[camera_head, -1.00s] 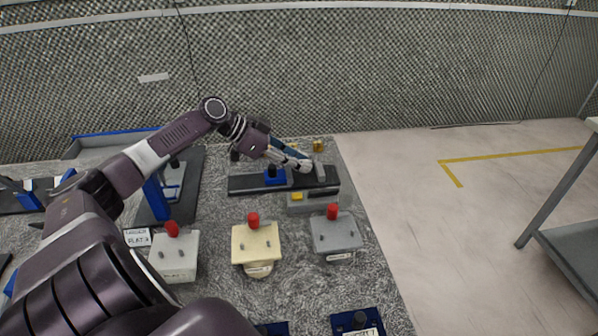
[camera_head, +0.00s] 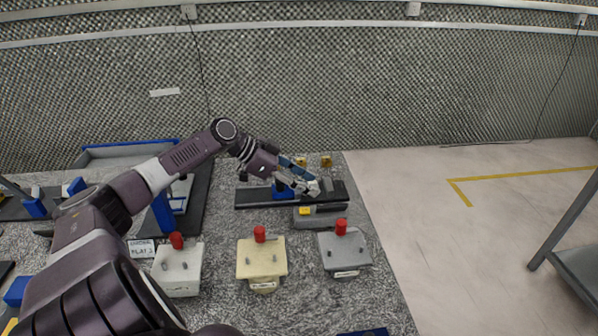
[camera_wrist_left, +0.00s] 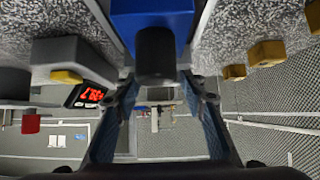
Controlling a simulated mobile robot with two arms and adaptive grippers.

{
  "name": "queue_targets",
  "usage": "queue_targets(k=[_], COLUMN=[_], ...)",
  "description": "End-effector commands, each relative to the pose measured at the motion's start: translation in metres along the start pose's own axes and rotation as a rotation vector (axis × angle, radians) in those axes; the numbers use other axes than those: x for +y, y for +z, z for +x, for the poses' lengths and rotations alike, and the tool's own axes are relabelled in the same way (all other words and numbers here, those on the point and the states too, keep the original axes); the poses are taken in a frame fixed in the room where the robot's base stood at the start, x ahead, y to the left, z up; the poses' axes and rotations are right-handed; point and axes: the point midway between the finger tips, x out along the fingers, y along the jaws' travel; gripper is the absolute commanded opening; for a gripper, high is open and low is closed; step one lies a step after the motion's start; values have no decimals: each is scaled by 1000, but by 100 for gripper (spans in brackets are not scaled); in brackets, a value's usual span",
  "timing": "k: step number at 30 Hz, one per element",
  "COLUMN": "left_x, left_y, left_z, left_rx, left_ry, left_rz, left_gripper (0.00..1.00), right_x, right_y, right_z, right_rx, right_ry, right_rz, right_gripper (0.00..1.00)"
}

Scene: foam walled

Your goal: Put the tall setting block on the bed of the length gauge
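The length gauge has a long dark bed (camera_head: 255,198) with a blue carriage (camera_head: 281,193) and a grey stop at its right end. My left gripper (camera_head: 313,188) is low over the bed's right half, beside the carriage. In the left wrist view its fingers (camera_wrist_left: 157,88) are apart, with the carriage's black knob (camera_wrist_left: 155,52) showing between their tips. I see no block held. Small brass blocks (camera_head: 326,161) stand behind the bed. Several show in the wrist view (camera_wrist_left: 266,53); which is the tall one I cannot tell. My right gripper is out of view.
A grey readout box (camera_head: 320,218) with a yellow button sits in front of the bed; its red display (camera_wrist_left: 88,95) shows in the wrist view. White, cream (camera_head: 262,257) and grey (camera_head: 343,253) fixtures with red knobs stand nearer. A foam wall rises behind.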

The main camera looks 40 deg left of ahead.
Motion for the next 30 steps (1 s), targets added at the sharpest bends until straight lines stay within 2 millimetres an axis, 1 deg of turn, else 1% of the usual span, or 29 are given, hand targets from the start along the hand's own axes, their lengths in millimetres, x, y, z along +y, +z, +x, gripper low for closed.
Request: queue_targets(k=[5, 24, 30], left_x=[-1, 0, 0], left_y=[2, 0, 0], left_z=[-13, -94, -113], left_rx=[-3, 1, 1], left_ry=[-3, -1, 0], left_rz=[-2, 1, 1], left_gripper=[39, 39, 39], right_x=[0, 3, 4], right_y=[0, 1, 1], right_z=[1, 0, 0], right_rx=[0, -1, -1], right_ry=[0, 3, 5], right_rz=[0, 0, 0], right_gripper=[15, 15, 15])
